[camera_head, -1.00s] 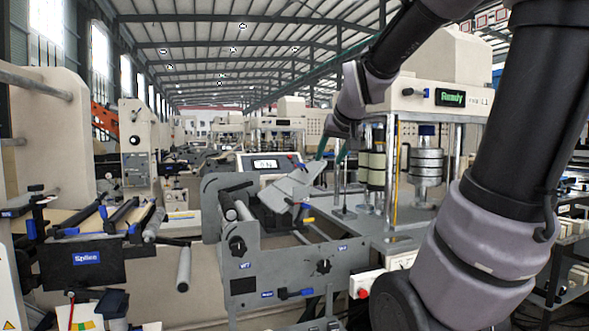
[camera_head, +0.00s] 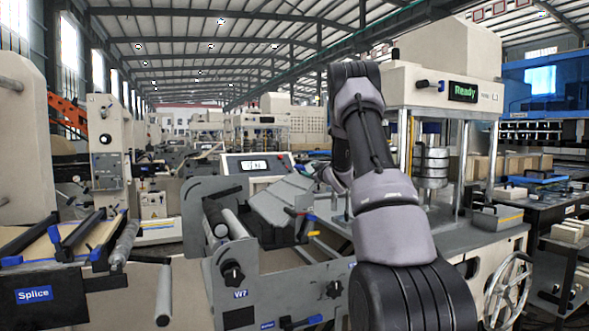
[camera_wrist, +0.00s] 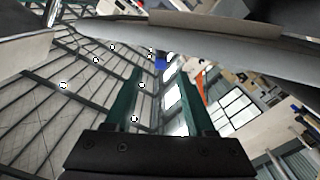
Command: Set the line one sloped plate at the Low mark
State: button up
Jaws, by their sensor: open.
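The sloped plate (camera_head: 283,200) is a grey tilted sheet in the middle of the head view, below a console with a small display. A Low mark is not legible in either view. My gripper (camera_wrist: 163,95) shows in the wrist view with two green fingers apart and nothing between them.
A grey side frame with black knobs (camera_head: 233,274) stands in front of the plate. A press marked Ready (camera_head: 462,92) rises to the right on metal posts. A handwheel (camera_head: 508,288) is at lower right. The Splice table (camera_head: 60,270) is at left.

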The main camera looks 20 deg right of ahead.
aim_at(299, 168)
jog(key=w, duration=1.1)
jog(key=shift+a+f, duration=0.1)
jog(key=shift+a, duration=0.1)
grip_shut()
dwell(1.0)
